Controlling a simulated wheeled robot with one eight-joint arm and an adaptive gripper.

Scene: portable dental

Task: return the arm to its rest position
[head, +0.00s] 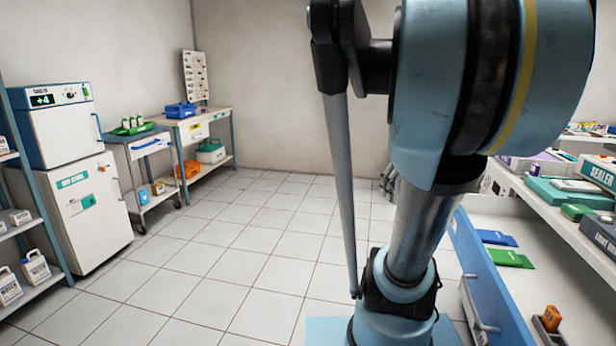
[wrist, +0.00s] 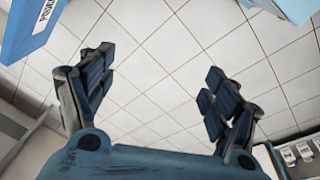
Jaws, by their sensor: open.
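My gripper (wrist: 155,92) shows in the wrist view with its two dark fingers spread wide apart. It is open, and nothing is between the fingers. In the head view my arm (head: 420,200) stands large and close at the right of centre, blue with a yellow band and a metal link. My gripper is out of the head view.
An open blue drawer (head: 480,265) with blue and green packets is right of my arm, under a shelf (head: 545,205) of boxes. A cart (head: 148,145), a workbench (head: 205,116) and a white cabinet (head: 90,215) stand left. The middle floor (head: 240,260) is clear.

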